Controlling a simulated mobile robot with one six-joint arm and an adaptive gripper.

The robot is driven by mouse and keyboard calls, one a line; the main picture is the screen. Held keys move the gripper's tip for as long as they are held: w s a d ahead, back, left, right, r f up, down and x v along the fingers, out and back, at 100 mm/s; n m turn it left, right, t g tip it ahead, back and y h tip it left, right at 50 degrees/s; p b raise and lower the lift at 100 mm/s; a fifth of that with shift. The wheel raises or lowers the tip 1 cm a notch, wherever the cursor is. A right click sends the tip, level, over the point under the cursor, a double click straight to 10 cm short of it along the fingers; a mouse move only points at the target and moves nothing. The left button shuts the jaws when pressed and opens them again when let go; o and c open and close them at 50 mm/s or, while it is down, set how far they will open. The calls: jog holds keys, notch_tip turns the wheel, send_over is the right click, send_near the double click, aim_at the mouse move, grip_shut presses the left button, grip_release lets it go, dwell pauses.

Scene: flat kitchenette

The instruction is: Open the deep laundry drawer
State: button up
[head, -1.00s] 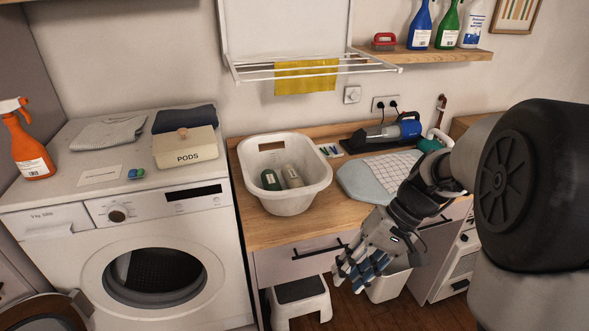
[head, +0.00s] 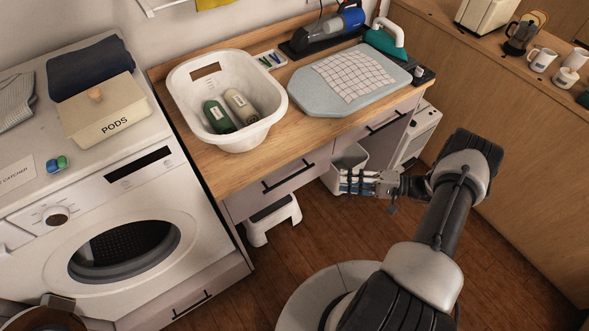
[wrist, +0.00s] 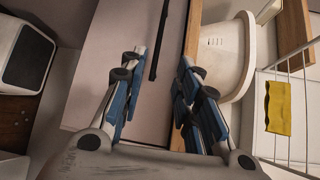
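A pale drawer front with a dark bar handle (head: 289,178) is under the left part of the wooden counter. A second drawer with a dark handle (head: 388,124) is under the right part. Both look shut; I cannot tell which is the deep laundry drawer. My gripper (head: 343,182) is in front of the counter, right of the left handle, apart from it. In the wrist view my gripper (wrist: 160,95) is open and empty. A drawer front (wrist: 125,50) and its dark handle (wrist: 159,40) lie beyond the fingers, with the handle roughly between them.
A white basket (head: 188,85) with two bottles stands on the counter, beside an ironing pad (head: 305,98). A step stool (head: 270,215) and a white bin (head: 350,158) are below. A washing machine (head: 95,215) stands left, with a handled drawer (head: 225,283) under it. Open floor lies in front.

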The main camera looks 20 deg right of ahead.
jog(key=x, duration=1.7)
jog(key=shift+b, duration=0.35)
jog(key=shift+a+f, duration=0.1)
jog(key=shift+a, duration=0.05)
jog(key=shift+c, duration=0.4)
grip_shut()
